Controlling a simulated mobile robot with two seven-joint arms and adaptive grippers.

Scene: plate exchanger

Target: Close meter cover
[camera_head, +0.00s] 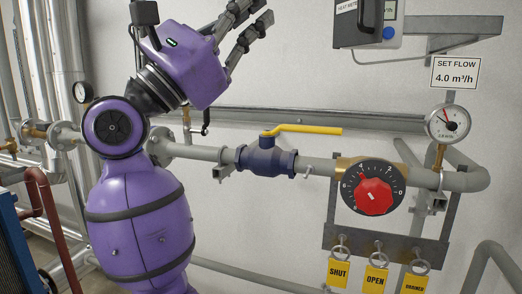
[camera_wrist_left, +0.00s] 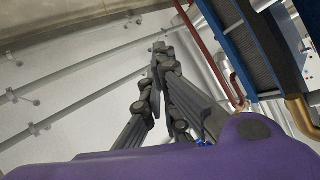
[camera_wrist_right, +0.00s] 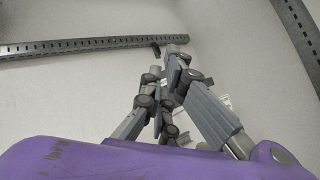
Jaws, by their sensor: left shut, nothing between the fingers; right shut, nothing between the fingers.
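The heat meter (camera_head: 392,40) is on the wall at the top of the head view, cut off by the frame's upper edge. A dark panel (camera_head: 352,28), seemingly its cover, stands out at its left front, leaving a blue round part on the grey front exposed. The cover's exact angle is unclear. My left gripper (camera_head: 254,16) is at the top centre, left of the meter and apart from it. Its fingers converge, shut and empty, in the left wrist view (camera_wrist_left: 159,52). My right gripper (camera_wrist_right: 166,52) shows only in the right wrist view, shut and empty.
A pipe carries a blue valve (camera_head: 266,160) with a yellow handle (camera_head: 305,129), a red-knobbed dial (camera_head: 374,196) and a gauge (camera_head: 448,124). Yellow tags (camera_head: 375,279) hang below. A metal rail (camera_wrist_right: 80,46) crosses the wall in the right wrist view. The wall between left gripper and meter looks clear.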

